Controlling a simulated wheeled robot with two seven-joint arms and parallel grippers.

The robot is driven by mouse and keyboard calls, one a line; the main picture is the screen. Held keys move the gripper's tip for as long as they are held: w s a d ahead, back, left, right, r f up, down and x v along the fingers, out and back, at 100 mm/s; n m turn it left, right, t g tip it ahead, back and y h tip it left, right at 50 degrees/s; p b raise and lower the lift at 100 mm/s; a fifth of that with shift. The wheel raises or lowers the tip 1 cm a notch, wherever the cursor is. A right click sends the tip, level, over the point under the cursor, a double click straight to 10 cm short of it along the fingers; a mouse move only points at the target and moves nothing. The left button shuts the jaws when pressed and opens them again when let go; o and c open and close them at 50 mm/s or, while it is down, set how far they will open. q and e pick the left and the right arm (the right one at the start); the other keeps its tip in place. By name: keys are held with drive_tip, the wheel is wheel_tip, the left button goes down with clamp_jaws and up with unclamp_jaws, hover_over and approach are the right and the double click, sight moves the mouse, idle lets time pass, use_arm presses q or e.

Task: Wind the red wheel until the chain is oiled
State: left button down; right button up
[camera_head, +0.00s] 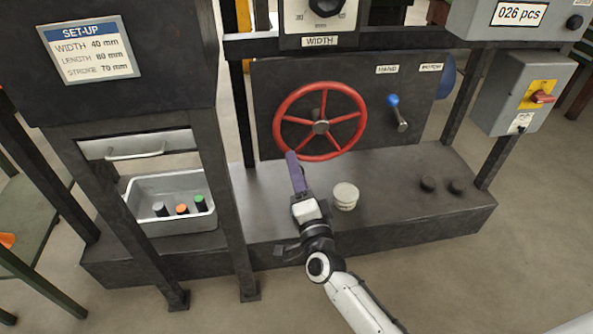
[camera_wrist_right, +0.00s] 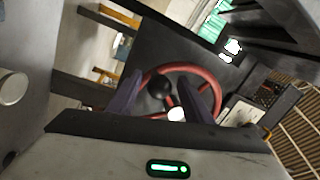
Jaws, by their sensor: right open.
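The red wheel (camera_head: 359,131) stands upright on a dark panel, with red spokes and a grey hub. My right gripper (camera_head: 291,156) is at the wheel's lower left rim in the head view; whether it touches cannot be told. In the right wrist view, the purple fingers (camera_wrist_right: 160,92) are apart, with the red wheel (camera_wrist_right: 208,75) and a dark round knob (camera_wrist_right: 159,88) showing between and beyond them. Nothing is seen held. No chain can be made out. My left gripper is not in view.
A blue-knobbed lever (camera_head: 397,112) sits right of the wheel, near HAND and MOTOR labels. A white round tin (camera_head: 345,196) stands on the bench ledge (camera_head: 400,206). A grey tray (camera_head: 147,186) with small cylinders is at left. A switch box (camera_head: 505,105) is at right.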

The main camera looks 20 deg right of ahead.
drive_tip(key=shift+s, duration=0.35)
use_arm(q)
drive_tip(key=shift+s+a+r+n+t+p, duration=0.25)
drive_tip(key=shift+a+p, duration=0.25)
drive_tip(key=shift+p, duration=0.3)
use_arm(e)
drive_tip(key=s+f, duration=0.1)
drive_tip(key=s, duration=0.5)
drive_tip(key=shift+s+a, duration=0.35)
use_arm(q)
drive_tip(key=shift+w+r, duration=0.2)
